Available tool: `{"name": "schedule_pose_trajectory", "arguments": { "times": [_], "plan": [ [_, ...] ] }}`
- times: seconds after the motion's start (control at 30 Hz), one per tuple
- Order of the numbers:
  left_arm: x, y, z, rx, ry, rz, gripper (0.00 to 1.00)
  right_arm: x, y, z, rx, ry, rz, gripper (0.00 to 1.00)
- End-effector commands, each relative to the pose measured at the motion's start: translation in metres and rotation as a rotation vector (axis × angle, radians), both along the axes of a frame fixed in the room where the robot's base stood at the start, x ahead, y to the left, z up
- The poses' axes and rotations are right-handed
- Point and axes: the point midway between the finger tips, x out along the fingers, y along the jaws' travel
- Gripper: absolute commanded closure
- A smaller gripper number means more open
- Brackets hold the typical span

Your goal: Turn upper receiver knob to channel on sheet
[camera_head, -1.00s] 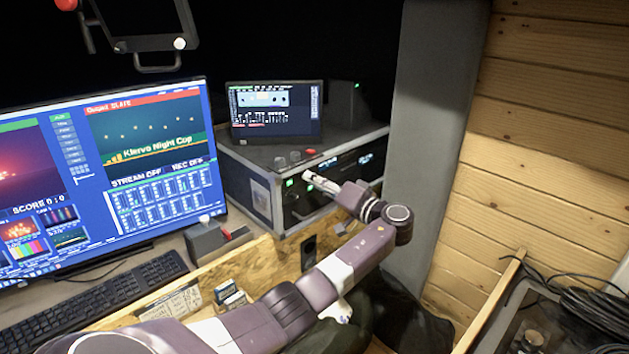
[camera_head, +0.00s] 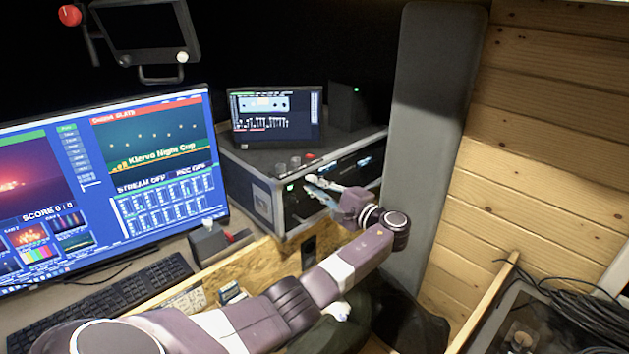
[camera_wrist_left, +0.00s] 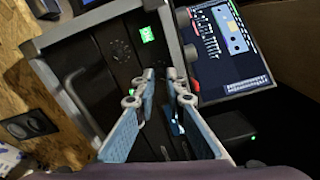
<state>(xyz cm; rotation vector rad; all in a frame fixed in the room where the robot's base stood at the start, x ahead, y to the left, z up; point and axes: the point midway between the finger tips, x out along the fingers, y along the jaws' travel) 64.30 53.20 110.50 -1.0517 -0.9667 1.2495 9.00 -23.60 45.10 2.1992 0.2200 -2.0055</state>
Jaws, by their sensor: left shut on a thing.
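The receivers sit in a black rack case (camera_head: 250,185) with metal edges, right of the big monitor. In the left wrist view its dark front (camera_wrist_left: 90,75) shows a green lit display (camera_wrist_left: 146,34) and a ring of dial marks (camera_wrist_left: 120,50). My left gripper (camera_head: 310,181) is at the rack front. In the left wrist view its fingertips (camera_wrist_left: 161,76) are close together against the panel, shut on what appears to be the upper receiver knob, which the fingers hide. My right gripper is not in view.
A small screen (camera_head: 275,115) and a dark box (camera_head: 356,105) stand on the rack. A large monitor (camera_head: 110,185), a keyboard (camera_head: 100,305) and a small lever box (camera_head: 210,240) are at left. A grey pillar (camera_head: 432,130) stands close right of my arm.

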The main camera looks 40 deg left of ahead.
Motion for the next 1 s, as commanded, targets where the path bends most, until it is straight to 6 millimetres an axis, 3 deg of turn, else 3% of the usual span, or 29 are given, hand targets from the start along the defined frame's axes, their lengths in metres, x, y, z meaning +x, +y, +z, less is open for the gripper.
{"name": "schedule_pose_trajectory", "arguments": {
  "times": [0.5, 1.0],
  "plan": [
    [0.001, -0.001, 0.002, 0.037, 0.447, -0.003, 1.00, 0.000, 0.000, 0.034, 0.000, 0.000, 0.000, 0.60],
    [0.000, -0.001, -0.001, 0.053, 0.634, -0.003, 1.00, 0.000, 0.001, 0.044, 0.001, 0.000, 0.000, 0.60]
  ]
}}
